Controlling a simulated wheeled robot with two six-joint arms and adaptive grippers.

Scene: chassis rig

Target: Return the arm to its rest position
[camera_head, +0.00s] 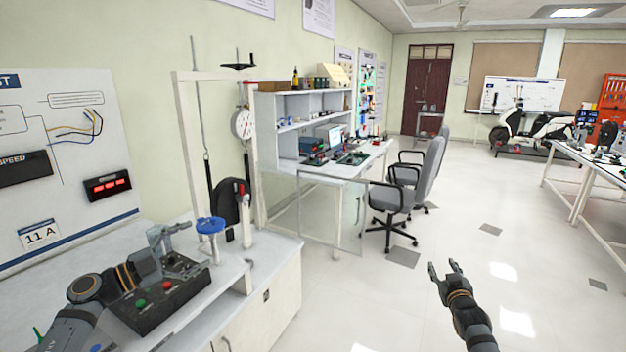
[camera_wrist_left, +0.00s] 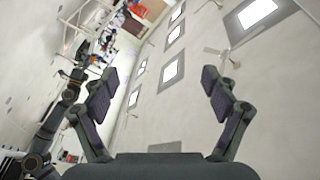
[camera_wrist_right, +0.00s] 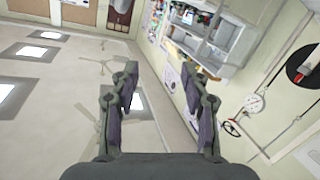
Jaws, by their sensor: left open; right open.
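My left gripper (camera_head: 197,247) is above the bench at the left in the head view, over the black control box (camera_head: 185,292) with red and green buttons. Its fingers are spread beside a blue-capped post (camera_head: 210,226); whether they touch it cannot be told. In the left wrist view the jaws (camera_wrist_left: 160,78) are open and empty, with ceiling and room behind. My right gripper (camera_head: 444,266) is raised over open floor at the lower right, fingers pointing up and apart. In the right wrist view its jaws (camera_wrist_right: 158,72) are open with nothing between them.
The bench (camera_head: 262,290) carries a white frame (camera_head: 187,130) with a dial gauge (camera_head: 243,124). Behind it are a desk with shelves (camera_head: 345,165) and grey chairs (camera_head: 400,190). A white table (camera_head: 590,165) stands at right. The floor around my right gripper is clear.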

